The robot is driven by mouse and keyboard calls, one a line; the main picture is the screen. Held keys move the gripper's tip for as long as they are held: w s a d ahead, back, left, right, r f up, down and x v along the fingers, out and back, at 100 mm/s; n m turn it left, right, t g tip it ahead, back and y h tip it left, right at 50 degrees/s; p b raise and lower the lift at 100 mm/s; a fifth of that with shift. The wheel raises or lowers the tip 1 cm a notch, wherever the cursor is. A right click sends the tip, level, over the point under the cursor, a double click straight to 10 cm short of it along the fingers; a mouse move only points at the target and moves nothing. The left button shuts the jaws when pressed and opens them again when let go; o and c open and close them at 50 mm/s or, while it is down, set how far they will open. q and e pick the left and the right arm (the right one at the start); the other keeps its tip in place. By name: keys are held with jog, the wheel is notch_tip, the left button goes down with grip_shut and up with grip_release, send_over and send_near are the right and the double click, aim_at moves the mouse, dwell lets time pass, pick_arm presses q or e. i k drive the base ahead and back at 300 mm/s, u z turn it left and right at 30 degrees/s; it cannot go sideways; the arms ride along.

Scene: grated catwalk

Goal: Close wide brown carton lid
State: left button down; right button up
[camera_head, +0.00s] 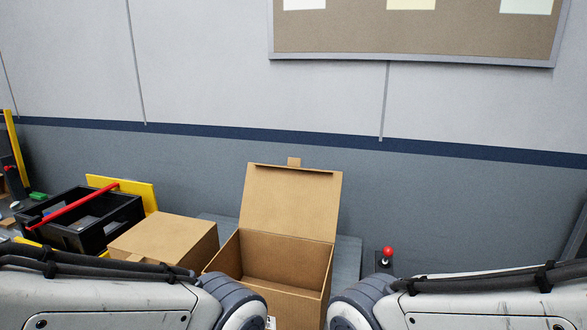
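A wide brown carton (316,280) stands open in front of me, below the middle of the view. Its lid (290,203) is raised and leans slightly back from the far edge, with a small tab at its top. The inside that I can see looks empty. The carton's near lower part is partly hidden by my arms. My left arm comes in from the left and my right arm from the right, one on each side of the carton's front. Both grippers are out of view.
A shut brown box (166,240) stands just left of the carton. Further left is a black toolbox (112,222) with a red bar and a yellow panel (133,190). A red-knobbed lever (387,254) stands right of the carton. A grey wall (440,195) rises behind.

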aim_at(291, 200)
jog(key=u, duration=0.05)
jog(key=k, duration=0.15)
jog(key=u, duration=1.6)
jog(key=i, duration=1.35)
jog(key=z, duration=2.2)
